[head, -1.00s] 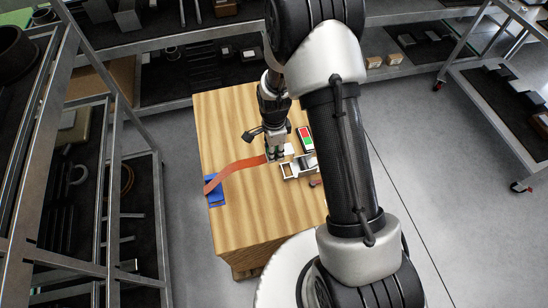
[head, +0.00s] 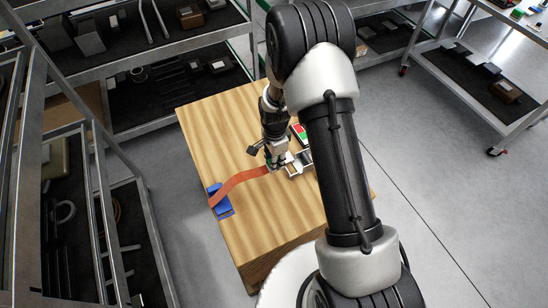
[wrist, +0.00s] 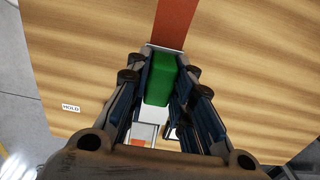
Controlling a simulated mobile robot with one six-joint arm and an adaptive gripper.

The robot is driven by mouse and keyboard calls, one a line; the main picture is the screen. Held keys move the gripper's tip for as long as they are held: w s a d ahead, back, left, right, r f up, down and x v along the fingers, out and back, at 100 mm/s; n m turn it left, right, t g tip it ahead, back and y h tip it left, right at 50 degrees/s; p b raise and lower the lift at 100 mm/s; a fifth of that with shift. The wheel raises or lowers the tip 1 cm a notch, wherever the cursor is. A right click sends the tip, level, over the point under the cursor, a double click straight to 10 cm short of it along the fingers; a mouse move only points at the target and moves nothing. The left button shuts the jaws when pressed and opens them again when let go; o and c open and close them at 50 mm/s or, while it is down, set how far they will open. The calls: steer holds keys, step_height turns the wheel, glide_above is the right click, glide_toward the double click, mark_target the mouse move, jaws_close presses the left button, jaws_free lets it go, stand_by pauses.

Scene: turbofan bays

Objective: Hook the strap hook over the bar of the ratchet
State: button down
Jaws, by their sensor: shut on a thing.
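My gripper (head: 276,164) is low over the wooden table, shut on a green block (wrist: 160,82), which seems to be the grip of the strap hook. The orange strap (head: 238,183) runs from a blue piece (head: 222,204) at the table's left edge to my gripper; it also shows in the wrist view (wrist: 174,22). The silver ratchet (head: 297,168) sits just right of my gripper. In the wrist view, pale metal parts show below the green block between my fingers. My fingers hide the hook's tip and the ratchet's bar, so I cannot tell whether they touch.
A red and green panel (head: 299,133) lies behind the ratchet on the wooden table (head: 215,130). A small "HOLD" label (wrist: 71,108) is on the tabletop. Loaded shelves (head: 160,65) stand behind, with a wheeled rack (head: 470,75) at the right.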

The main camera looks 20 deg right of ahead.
steer(key=shift+d+f+b, duration=0.15)
steer(key=shift+f+b, duration=0.15)
steer(key=shift+f, duration=0.25)
steer(key=shift+f+b, duration=1.6)
steer(key=shift+f, duration=0.7)
steer(key=shift+f+b, duration=0.85)
steer(key=shift+f, duration=0.15)
steer(key=c, duration=1.3)
jaws_free()
step_height(320, 180, up, 12)
steer(key=shift+r, duration=0.1)
